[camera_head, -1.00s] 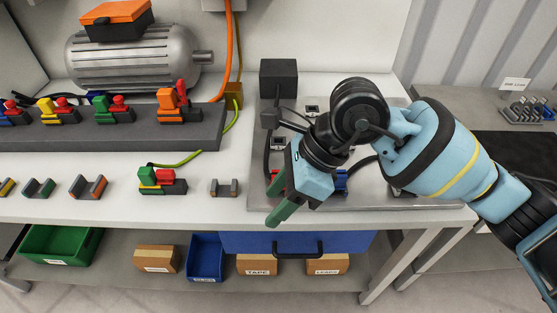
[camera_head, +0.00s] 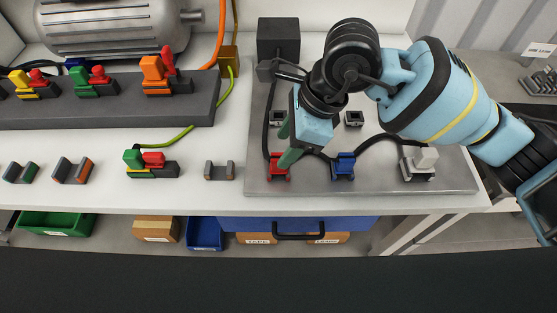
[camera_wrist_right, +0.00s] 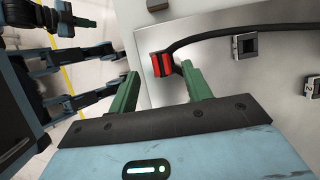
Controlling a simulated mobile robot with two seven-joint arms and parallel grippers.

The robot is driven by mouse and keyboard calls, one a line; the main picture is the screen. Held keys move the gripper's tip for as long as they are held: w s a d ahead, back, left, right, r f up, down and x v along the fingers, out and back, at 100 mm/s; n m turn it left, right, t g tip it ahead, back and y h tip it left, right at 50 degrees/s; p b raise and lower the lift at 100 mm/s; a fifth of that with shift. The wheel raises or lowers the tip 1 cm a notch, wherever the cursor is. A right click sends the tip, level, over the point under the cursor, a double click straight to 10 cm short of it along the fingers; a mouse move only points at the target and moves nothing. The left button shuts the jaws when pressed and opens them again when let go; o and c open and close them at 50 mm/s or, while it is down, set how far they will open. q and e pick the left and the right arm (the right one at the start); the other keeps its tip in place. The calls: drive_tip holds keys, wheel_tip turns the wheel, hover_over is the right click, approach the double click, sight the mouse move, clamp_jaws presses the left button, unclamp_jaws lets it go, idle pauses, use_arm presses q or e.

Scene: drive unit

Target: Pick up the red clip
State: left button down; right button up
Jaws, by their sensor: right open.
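A red clip (camera_head: 278,168) with a black cable sits at the left front of the grey metal plate (camera_head: 360,185). It also shows in the wrist view as a red block (camera_wrist_right: 161,65) beyond and between the fingertips. My right gripper (camera_head: 287,146) points down with green fingers just behind and above the clip, partly overlapping it in the head view. In the wrist view my right gripper (camera_wrist_right: 160,80) is open, with nothing held between its fingers. Whether a finger touches the clip cannot be told.
A blue clip (camera_head: 343,167) and a white-topped clip (camera_head: 419,163) stand to the right on the plate. A black block (camera_head: 278,38) is behind. A red-green-yellow connector (camera_head: 152,163) and a small grey holder (camera_head: 219,171) lie left. The table front between them is clear.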

sight(279, 157)
drive_tip(key=x, duration=0.5)
drive_tip(key=shift+d+f, duration=0.1)
drive_tip(key=shift+d, duration=0.05)
clamp_jaws()
